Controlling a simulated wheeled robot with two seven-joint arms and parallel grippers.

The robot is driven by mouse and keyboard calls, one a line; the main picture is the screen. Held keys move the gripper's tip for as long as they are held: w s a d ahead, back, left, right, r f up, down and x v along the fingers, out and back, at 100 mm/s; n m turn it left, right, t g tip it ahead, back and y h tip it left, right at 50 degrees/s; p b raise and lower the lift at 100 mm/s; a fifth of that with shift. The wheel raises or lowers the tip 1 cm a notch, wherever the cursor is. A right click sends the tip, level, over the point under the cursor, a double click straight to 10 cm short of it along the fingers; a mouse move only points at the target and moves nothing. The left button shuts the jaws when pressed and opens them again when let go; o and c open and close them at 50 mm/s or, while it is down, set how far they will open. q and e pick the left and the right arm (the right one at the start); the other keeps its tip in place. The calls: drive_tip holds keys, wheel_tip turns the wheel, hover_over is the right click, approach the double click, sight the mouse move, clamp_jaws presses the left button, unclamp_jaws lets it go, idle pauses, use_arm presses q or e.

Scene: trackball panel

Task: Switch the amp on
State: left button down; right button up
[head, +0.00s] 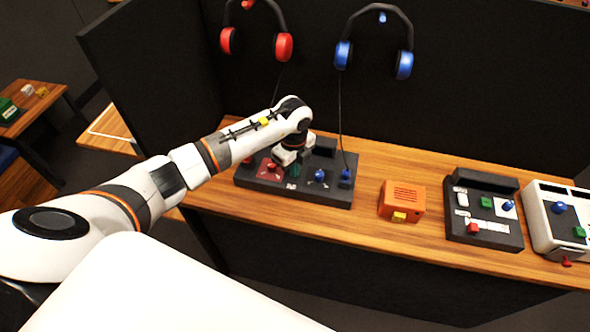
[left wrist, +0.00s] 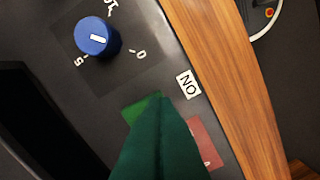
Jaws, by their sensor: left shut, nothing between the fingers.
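The amp is a dark panel box (head: 262,186) at the left end of the wooden bench. My left gripper (head: 293,171) points down over its middle, between a red knob on a red plate and a blue knob (head: 319,175). In the left wrist view the shut dark green fingers (left wrist: 160,110) reach over a brighter green patch (left wrist: 140,107) on the panel, partly hiding it. A white ON label (left wrist: 187,84) lies beside that patch. I cannot tell whether the fingers touch it. The blue knob (left wrist: 97,37) stands apart from the fingers. My right gripper is not in view.
Red headphones (head: 256,30) and blue headphones (head: 374,40) hang on the black back wall, with cords running down towards the amp. An orange box (head: 402,198), a black panel (head: 484,239) and a white device (head: 543,241) stand to the right. Bare bench lies between amp and orange box.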

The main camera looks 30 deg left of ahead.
use_arm(q)
drive_tip(key=shift+f, duration=0.25)
drive_tip(key=shift+s, duration=0.1)
drive_tip(key=shift+r+p, duration=0.65)
drive_tip(key=shift+r, duration=0.2)
drive_tip(key=shift+r+p, duration=2.1)
drive_tip(key=shift+r, duration=0.6)
drive_tip(key=shift+f, duration=0.1)
